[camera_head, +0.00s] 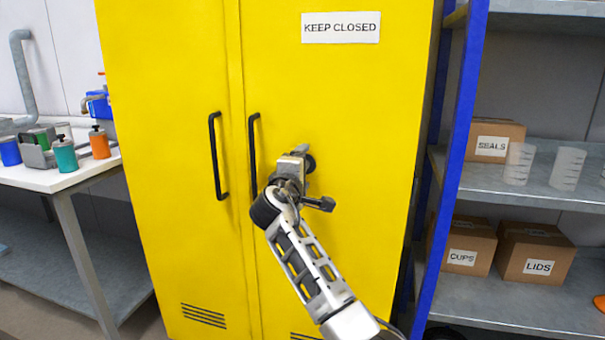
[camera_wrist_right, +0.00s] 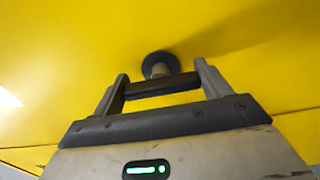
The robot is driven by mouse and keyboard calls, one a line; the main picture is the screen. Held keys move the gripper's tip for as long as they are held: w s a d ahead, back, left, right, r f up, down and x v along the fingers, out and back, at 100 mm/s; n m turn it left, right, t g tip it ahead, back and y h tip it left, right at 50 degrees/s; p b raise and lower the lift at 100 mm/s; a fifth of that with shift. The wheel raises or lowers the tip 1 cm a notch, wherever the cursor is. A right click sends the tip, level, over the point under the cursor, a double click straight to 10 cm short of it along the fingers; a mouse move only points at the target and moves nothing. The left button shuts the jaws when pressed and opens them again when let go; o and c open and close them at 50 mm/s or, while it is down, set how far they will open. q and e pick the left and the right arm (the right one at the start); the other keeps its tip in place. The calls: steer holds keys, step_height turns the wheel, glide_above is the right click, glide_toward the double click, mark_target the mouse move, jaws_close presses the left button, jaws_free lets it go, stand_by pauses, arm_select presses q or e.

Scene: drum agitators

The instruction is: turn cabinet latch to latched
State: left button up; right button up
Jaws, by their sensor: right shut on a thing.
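The cabinet latch is a dark bar (camera_wrist_right: 162,86) on a round black base (camera_wrist_right: 158,62) fixed to the yellow cabinet door (camera_head: 350,130). My right gripper (camera_head: 298,160) is at the latch, right of the right door handle. In the wrist view the bar lies between the two fingers of my right gripper (camera_wrist_right: 161,78), which are shut on its ends. The bar runs nearly level across that picture. My left gripper is not in view.
Two black door handles, left (camera_head: 217,155) and right (camera_head: 253,155), stand out left of my gripper. A white bench (camera_head: 60,178) with bottles is at the left. A blue-posted shelf (camera_head: 455,150) with boxes is close at the right.

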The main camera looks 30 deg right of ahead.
stand_by(0.4)
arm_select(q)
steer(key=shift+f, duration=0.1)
arm_select(e)
steer(key=o, duration=1)
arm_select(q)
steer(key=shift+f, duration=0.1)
arm_select(e)
steer(key=v, duration=1.6)
